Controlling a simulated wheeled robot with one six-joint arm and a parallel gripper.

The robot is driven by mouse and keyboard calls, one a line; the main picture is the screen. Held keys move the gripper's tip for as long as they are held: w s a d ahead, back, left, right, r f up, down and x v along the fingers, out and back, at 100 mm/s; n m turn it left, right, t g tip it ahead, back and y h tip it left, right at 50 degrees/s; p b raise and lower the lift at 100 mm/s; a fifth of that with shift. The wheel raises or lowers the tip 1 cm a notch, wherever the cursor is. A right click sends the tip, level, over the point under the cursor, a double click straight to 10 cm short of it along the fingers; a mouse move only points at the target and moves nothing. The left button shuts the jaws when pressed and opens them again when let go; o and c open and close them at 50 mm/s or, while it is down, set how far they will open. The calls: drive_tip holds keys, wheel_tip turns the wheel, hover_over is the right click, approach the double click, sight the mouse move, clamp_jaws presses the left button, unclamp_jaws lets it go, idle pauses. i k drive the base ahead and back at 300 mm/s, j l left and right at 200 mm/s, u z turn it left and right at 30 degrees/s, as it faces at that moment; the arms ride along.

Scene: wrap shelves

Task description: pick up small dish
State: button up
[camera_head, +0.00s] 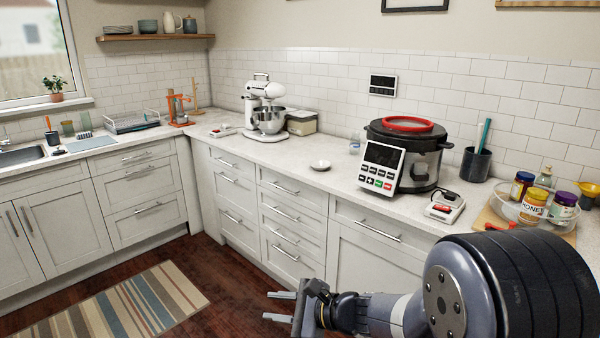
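The small dish (320,165) is a little white round dish. It stands by itself on the white countertop (300,178), between the stand mixer and the pressure cooker, near the counter's front edge. My gripper (280,306) is at the bottom of the view, in front of the drawers and below the counter top. Its two fingers point left and are apart, with nothing between them. It is well away from the dish.
A white stand mixer (262,95) is left of the dish. A pressure cooker (425,160) with a control panel (380,167) leaning in front is to its right. A tray with jars (534,205) stands far right. The counter around the dish is clear.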

sight(320, 165)
drive_tip(key=i+j+u, duration=0.2)
drive_tip(key=i, duration=0.25)
drive_tip(key=i+u, duration=0.2)
drive_tip(key=i, duration=0.25)
drive_tip(key=i+j+z, duration=0.2)
drive_tip(key=z, duration=0.2)
drive_tip(key=i+j+z, duration=0.5)
drive_tip(key=z, duration=0.25)
drive_tip(key=i+j+z, duration=0.1)
drive_tip(key=j+z, duration=0.3)
drive_tip(key=i+j+z, duration=0.15)
drive_tip(key=j+z, duration=0.2)
drive_tip(key=j, duration=0.25)
drive_tip(key=j+z, duration=0.3)
drive_tip(key=j, duration=0.3)
drive_tip(key=i, duration=0.05)
